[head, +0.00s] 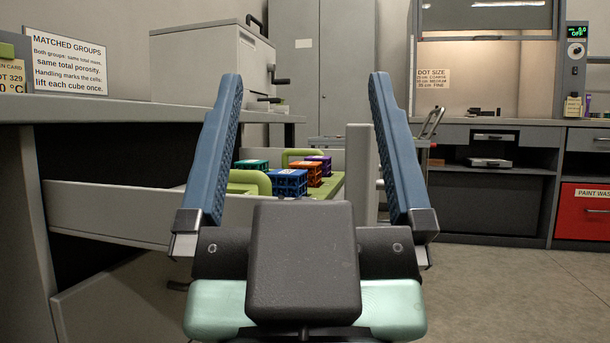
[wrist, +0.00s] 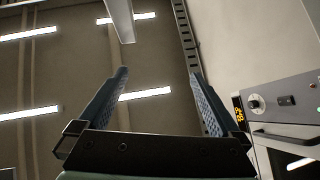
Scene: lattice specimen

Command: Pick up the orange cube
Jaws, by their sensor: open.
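The orange cube (head: 308,174) is a lattice block in an open drawer (head: 115,212), seen in the head view between my gripper's fingers and well beyond them. A blue cube (head: 288,183) stands in front of it and hides its lower left part. A purple cube (head: 319,162) is behind it and a teal cube (head: 252,165) is to its left. My gripper (head: 304,85) is open and empty, with blue ribbed fingers spread wide. In the wrist view my gripper (wrist: 160,75) points at the ceiling and upper wall, and no cube shows.
The cubes sit on a green tray (head: 337,184) with raised handles, inside the drawer's side walls. The grey counter (head: 150,112) overhangs the drawer at left and bears a machine (head: 215,68). A red drawer (head: 583,213) is at far right. The floor (head: 500,285) at right is clear.

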